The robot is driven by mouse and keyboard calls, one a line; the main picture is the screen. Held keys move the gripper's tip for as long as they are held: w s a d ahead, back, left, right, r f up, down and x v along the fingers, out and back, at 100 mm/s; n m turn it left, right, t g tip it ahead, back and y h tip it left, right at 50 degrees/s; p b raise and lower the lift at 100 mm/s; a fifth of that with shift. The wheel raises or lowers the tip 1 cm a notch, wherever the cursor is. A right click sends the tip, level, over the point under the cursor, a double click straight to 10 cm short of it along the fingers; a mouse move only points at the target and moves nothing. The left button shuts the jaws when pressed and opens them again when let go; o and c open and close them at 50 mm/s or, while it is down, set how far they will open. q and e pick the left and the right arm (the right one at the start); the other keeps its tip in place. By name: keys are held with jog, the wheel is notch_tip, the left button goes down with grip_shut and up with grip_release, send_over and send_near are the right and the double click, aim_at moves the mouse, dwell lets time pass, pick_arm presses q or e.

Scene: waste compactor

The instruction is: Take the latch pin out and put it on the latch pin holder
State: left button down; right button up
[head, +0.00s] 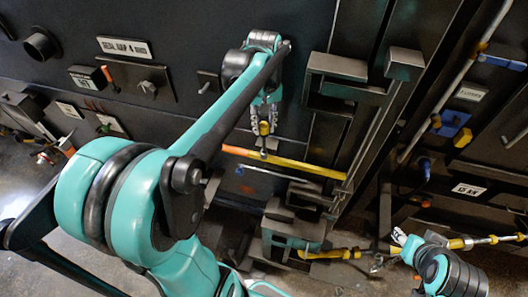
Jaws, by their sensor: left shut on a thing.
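My left gripper (264,128) is in the upper middle of the head view, in front of the dark compactor wall. Its fingers are shut on a small metal piece, which appears to be the latch pin (263,146). The pin's lower end is at the yellow and orange bar (300,166); I cannot tell whether it is in the bar or just in front of it. My right arm shows at the bottom right, with its gripper end (408,246) near a yellow rod; its fingers are too unclear to read. I cannot pick out the latch pin holder for sure.
A dark metal bracket (338,68) stands out from the wall right of my left gripper. A grey-green block fixture (283,240) sits below the bar. A yellow rod (335,254) lies low at right. Pipes (440,100) run along the right wall.

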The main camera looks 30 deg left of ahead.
pick_arm(q)
jog(key=shift+r+p, duration=1.05)
jog(key=shift+r, duration=0.65)
